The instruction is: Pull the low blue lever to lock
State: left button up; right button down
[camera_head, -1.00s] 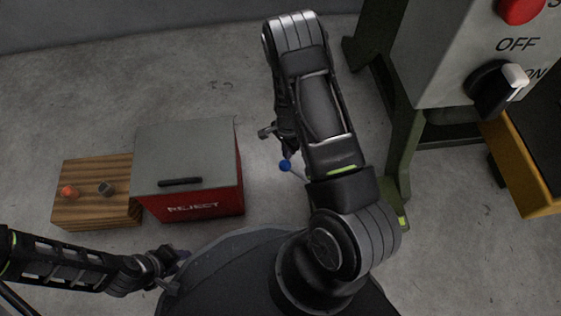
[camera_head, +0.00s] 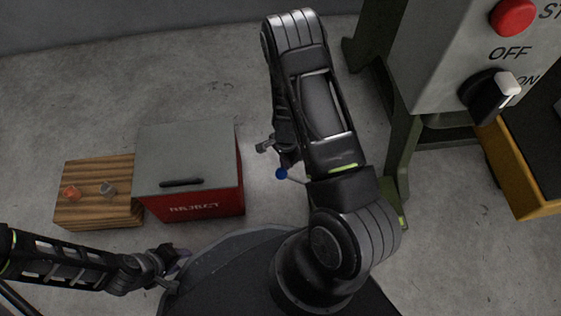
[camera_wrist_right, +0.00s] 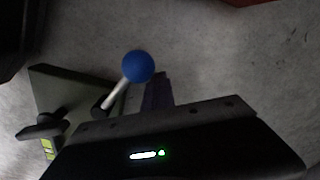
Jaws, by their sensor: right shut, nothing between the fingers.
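The low lever has a blue ball knob (camera_head: 281,173) on a thin pale rod, low between the red box and the machine leg. In the right wrist view the blue knob (camera_wrist_right: 137,67) tops a white rod rising from a dark green foot plate (camera_wrist_right: 62,92). My right gripper (camera_head: 284,160) is by the knob, mostly hidden behind my right arm. In the right wrist view its shut fingers (camera_wrist_right: 158,92) are close beside the knob, with nothing between them; whether they touch it I cannot tell. My left gripper (camera_head: 182,256) is at lower left, away from the lever, too small to read.
A red REJECT box (camera_head: 205,200) with a grey lid stands left of the lever. A wooden block (camera_head: 85,210) with two small knobs is beside it. The machine's control box (camera_head: 440,60) and green leg (camera_head: 400,150) stand at right. Floor behind the box is clear.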

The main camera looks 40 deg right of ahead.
aim_at(284, 174)
pick_arm(q)
jog(key=shift+r+p, duration=0.45)
jog(key=shift+r, duration=0.05)
pick_arm(e)
jog(key=shift+s+a, duration=1.55)
jog(key=shift+s, duration=0.05)
